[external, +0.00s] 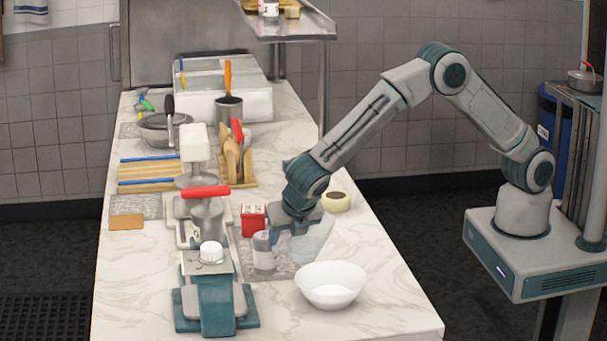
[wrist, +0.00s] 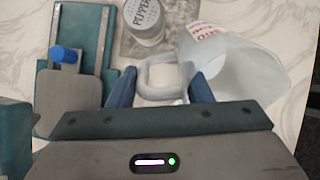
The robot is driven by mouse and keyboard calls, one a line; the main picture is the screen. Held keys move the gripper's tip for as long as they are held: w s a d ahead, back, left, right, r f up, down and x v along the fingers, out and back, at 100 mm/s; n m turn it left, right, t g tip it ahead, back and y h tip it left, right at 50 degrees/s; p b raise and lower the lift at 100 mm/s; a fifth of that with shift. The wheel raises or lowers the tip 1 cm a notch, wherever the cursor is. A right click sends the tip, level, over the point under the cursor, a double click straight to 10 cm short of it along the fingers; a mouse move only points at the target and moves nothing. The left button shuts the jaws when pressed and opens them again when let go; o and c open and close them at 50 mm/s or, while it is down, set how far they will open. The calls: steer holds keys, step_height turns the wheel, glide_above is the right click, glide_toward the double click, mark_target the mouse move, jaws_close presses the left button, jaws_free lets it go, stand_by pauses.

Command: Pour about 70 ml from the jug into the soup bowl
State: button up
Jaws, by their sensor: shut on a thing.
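The jug (external: 316,241) is pale and translucent, and its handle is gripped by my gripper (external: 285,228). In the wrist view the jug (wrist: 222,65) lies to the right of the fingers, with red lettering on its side, and its handle loop sits between the fingers of my gripper (wrist: 161,88). The jug looks tilted, and I cannot tell how much liquid it holds. The white soup bowl (external: 331,286) stands upright on the counter, just in front of and below the jug. No liquid stream shows. The bowl cannot be made out in the wrist view.
A pepper shaker (external: 263,252) stands left of the jug; it also shows in the wrist view (wrist: 145,20). A teal device (external: 216,300) is at the front left. A red tin (external: 253,219) and a tape-like roll (external: 336,202) stand behind. The counter (external: 390,315) is clear right of the bowl.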

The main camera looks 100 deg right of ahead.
mark_target(280, 249)
steer(key=d+f+y, duration=0.1)
steer(key=y, duration=0.1)
steer(key=w+d+f+g+y+p, duration=0.1)
steer(key=d, duration=0.1)
steer(key=shift+d+f+y, duration=0.15)
steer(key=shift+d+y, duration=0.05)
steer(key=shift+y, duration=0.2)
steer(key=shift+d, duration=0.15)
steer(key=shift+w+d+r+g+y, duration=0.15)
steer(key=shift+r+y, duration=0.25)
steer(key=shift+r, duration=0.5)
steer(key=shift+s+d+r+g+y, duration=0.15)
steer(key=shift+r+y, duration=0.25)
steer(key=shift+r, duration=0.55)
steer(key=shift+w+d+r+y, duration=0.15)
steer(key=shift+d+r+y, duration=0.2)
steer(key=shift+r, duration=0.55)
steer(key=shift+a, duration=0.1)
